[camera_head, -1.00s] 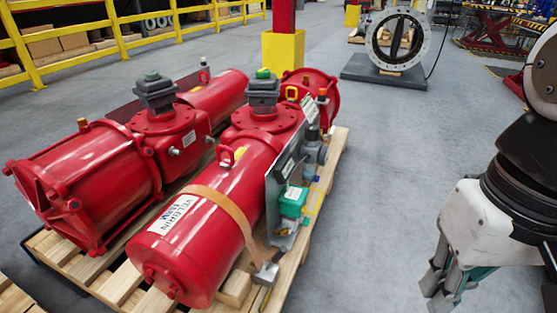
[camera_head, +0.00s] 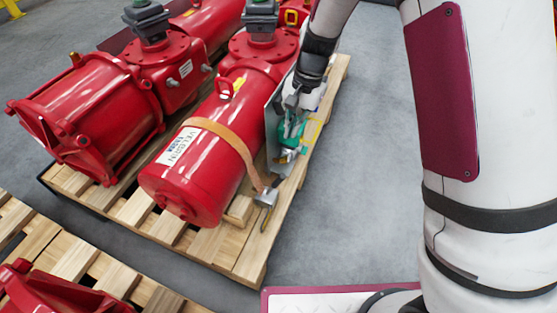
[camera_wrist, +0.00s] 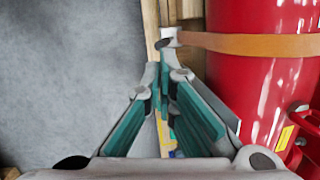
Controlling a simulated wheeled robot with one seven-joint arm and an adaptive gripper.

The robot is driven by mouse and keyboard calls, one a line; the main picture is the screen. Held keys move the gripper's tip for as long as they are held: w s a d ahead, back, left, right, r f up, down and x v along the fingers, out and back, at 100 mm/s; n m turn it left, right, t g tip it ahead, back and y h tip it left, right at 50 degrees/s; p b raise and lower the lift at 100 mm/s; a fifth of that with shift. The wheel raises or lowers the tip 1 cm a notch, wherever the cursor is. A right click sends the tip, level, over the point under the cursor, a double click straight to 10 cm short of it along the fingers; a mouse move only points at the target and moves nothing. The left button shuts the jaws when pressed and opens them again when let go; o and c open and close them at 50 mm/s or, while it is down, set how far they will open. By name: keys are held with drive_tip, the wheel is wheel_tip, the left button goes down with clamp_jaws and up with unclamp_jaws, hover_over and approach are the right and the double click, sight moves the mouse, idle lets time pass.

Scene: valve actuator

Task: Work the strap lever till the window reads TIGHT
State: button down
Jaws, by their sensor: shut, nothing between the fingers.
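The orange strap (camera_head: 222,135) runs around the near red cylinder (camera_head: 205,170); it also shows in the wrist view (camera_wrist: 255,44). Its grey metal buckle (camera_head: 266,198) sits at the strap's lower end, by the pallet's right edge. In the wrist view the buckle (camera_wrist: 170,38) lies just beyond my fingertips. A lever cannot be told apart from the buckle, and no window lettering is readable. My gripper (camera_head: 288,143) is shut and empty, beside the cylinder's right side and farther back than the buckle. Its teal-padded fingers show in the wrist view (camera_wrist: 164,76).
A second red actuator (camera_head: 95,120) shares the wooden pallet (camera_head: 250,262). Another pallet (camera_head: 60,262) with red parts is front left. Bare floor (camera_head: 365,170) lies right of the pallet.

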drive_tip(key=w+a+f+m+h+p, duration=0.1)
drive_tip(key=w+a+f, duration=0.1)
drive_tip(key=f, duration=1.5)
drive_tip(key=shift+w+a+f+m+p, duration=0.2)
drive_tip(key=shift+w+a+m+p, duration=0.15)
drive_tip(key=shift+w, duration=0.35)
